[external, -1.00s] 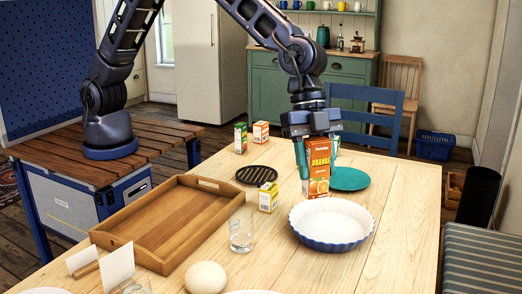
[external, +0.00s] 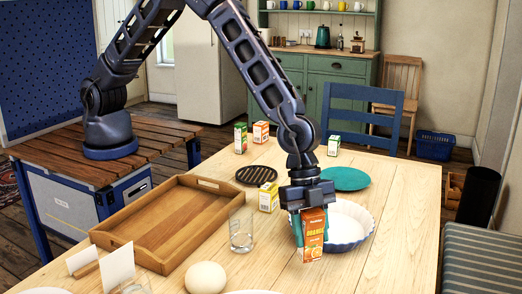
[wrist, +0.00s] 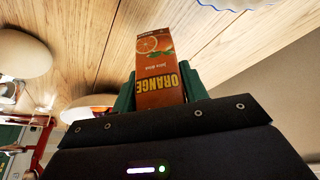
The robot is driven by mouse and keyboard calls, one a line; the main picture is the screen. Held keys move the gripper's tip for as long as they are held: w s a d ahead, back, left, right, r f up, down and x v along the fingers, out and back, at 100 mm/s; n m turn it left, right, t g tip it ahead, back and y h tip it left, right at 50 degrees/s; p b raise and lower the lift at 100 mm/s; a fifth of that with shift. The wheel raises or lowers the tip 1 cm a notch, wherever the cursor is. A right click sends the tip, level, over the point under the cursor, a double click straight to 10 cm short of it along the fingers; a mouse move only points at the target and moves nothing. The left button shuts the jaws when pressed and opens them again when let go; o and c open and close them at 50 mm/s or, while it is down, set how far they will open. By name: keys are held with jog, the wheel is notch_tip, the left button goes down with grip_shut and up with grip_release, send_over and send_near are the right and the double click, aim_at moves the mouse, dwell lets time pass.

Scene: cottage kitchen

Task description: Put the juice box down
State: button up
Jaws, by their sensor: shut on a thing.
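The orange juice box (external: 313,238) is upright in my gripper (external: 310,222), in front of the white pie dish. Its lower end is close to the table (external: 405,215); I cannot tell whether it touches. In the wrist view the juice box (wrist: 158,75) sits between the two green fingers of my gripper (wrist: 160,92), with its orange picture and lettering showing. The fingers are shut on its sides.
The blue-rimmed pie dish (external: 366,232) is right behind the box. A drinking glass (external: 241,230) and a round pale object (external: 206,277) stand to the left. The wooden tray (external: 165,210) is further left. The table to the right is clear.

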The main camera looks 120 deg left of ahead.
aim_at(311, 260)
jog(key=shift+f, duration=2.05)
jog(key=shift+f, duration=0.15)
jog(key=o, duration=1.1)
